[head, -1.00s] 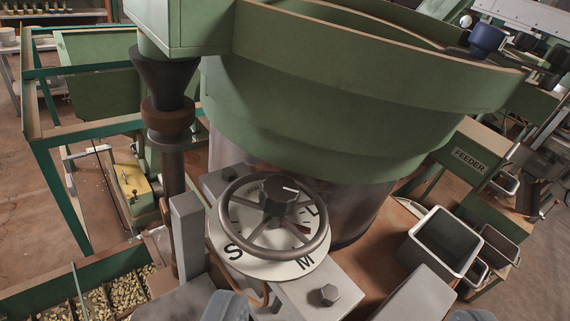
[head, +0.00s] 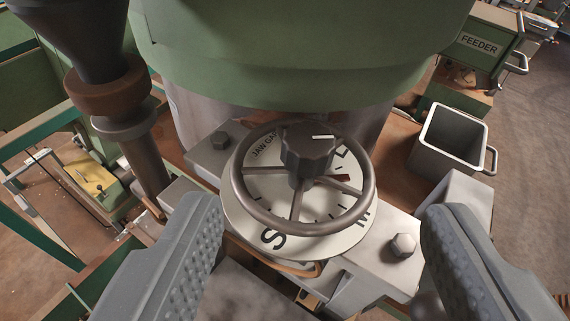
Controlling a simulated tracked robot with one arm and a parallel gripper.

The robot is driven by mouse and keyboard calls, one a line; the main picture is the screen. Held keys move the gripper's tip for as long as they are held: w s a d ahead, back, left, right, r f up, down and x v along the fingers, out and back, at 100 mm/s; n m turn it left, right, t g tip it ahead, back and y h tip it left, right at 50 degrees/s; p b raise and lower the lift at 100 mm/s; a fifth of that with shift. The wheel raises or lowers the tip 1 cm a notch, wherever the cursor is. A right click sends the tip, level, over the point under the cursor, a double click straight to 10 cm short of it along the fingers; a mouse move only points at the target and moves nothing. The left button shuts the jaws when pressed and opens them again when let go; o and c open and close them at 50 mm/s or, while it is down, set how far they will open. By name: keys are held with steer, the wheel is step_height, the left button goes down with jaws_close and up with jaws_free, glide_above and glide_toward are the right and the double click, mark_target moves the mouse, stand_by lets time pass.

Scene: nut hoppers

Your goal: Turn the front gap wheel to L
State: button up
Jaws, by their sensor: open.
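The gap wheel (head: 302,231) is a grey spoked handwheel with a dark faceted knob (head: 308,152) at its hub. A white line on the knob points right. Under it lies a round white dial (head: 240,218) reading JAW GAP at upper left, S at the front, M at the lower right and an L partly hidden by the rim at the right.
A green hopper bowl (head: 300,60) rises close behind the wheel. A dark funnel and pipe (head: 112,85) stand at left. Bolt heads (head: 403,245) stick up from the grey mounting block. An open grey bin (head: 450,138) and a FEEDER box (head: 480,45) are at right.

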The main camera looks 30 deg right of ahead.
mark_target(308, 160)
steer(key=shift+m+g, duration=0.4)
steer(key=shift+m, duration=0.4)
steer(key=f+p+x, duration=0.1)
steer(key=x, duration=0.4)
steer(key=f+p+x, duration=0.1)
steer(key=p+x, duration=0.1)
steer(key=x, duration=0.3)
steer(key=s+a+f+p+x, duration=0.1)
steer(key=p+x, duration=0.1)
steer(key=x, duration=0.3)
steer(key=shift+w+f, duration=0.15)
steer(key=shift+f, duration=0.05)
steer(key=shift+d, duration=0.15)
steer(key=c, duration=1)
